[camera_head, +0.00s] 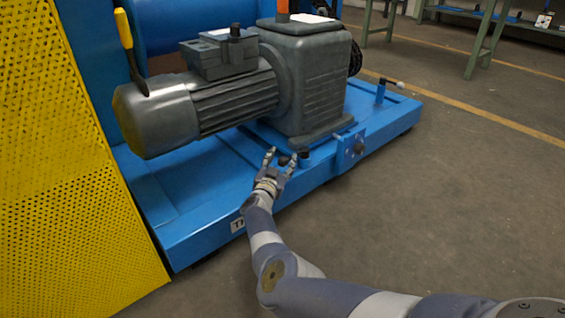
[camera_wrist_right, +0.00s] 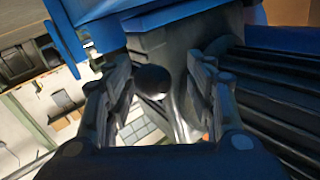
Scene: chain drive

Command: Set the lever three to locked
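My right gripper (camera_head: 281,156) is at the front edge of the blue machine base, below the grey gearbox. It is open, with its fingers apart. A dark ball knob (camera_head: 284,160) shows between the fingers; in the right wrist view the ball (camera_wrist_right: 152,82) sits between the two fingers with gaps at its sides. Another lever (camera_head: 384,88), with a blue post and a ball-ended rod pointing right, stands near the base's right end. No number marks which lever is lever three. My left gripper is not in view.
The grey motor and gearbox (camera_head: 305,80) stand on the blue base (camera_head: 210,215). A short dark cylinder (camera_head: 305,153) is just right of my gripper. A yellow perforated guard (camera_head: 60,170) fills the left. The floor (camera_head: 430,210) at right is clear.

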